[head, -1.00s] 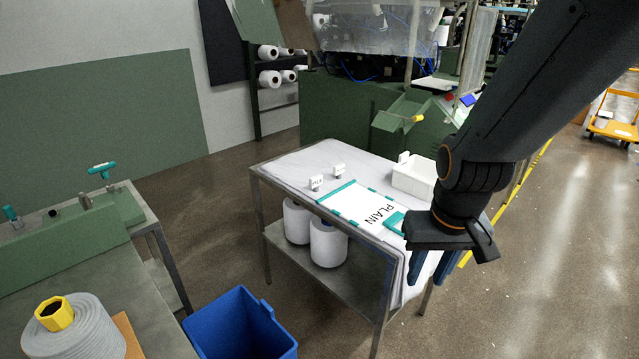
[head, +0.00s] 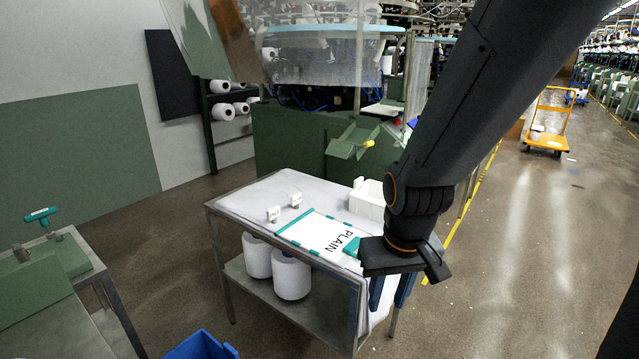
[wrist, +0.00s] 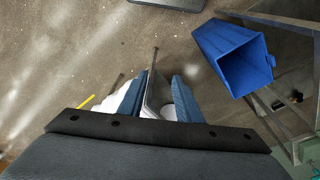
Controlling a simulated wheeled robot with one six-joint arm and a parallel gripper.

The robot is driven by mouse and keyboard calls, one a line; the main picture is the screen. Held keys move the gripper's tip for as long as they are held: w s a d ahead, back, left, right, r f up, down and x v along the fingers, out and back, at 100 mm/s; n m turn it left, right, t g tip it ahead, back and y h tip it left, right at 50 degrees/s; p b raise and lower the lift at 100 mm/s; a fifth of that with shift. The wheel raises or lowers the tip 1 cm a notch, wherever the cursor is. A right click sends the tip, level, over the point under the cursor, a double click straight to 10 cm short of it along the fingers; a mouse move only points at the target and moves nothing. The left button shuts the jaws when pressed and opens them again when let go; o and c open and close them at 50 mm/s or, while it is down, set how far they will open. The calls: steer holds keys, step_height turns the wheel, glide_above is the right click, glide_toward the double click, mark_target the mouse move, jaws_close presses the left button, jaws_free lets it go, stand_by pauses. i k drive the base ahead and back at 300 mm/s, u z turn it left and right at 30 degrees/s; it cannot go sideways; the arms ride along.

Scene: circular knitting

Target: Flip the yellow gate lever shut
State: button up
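A small yellow-tipped lever (head: 368,143), which looks like the gate lever, sticks out beside an open green tray-like gate (head: 349,140) on the green base of the knitting machine (head: 290,140). It stands beyond the white-covered table. My gripper (head: 390,290) hangs fingers down by the table's front right corner, well apart from the lever and nearer to me. The blue fingers are spread with nothing between them. The wrist view also shows the open gripper (wrist: 159,97) above the table edge and floor. The lever is not seen in the wrist view.
The table (head: 240,208) bears a PLAIN sheet (head: 320,238) and a white bin (head: 368,203), with white yarn cones (head: 290,277) on its shelf. A blue bin (head: 200,347) stands in front.

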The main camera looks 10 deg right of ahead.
mark_target(337, 149)
steer(key=z, duration=0.85)
steer(key=i, duration=0.8)
steer(key=z, duration=0.7)
steer(key=i, duration=0.65)
steer(key=u, duration=0.7)
steer(key=i, duration=0.8)
steer(key=u, duration=0.85)
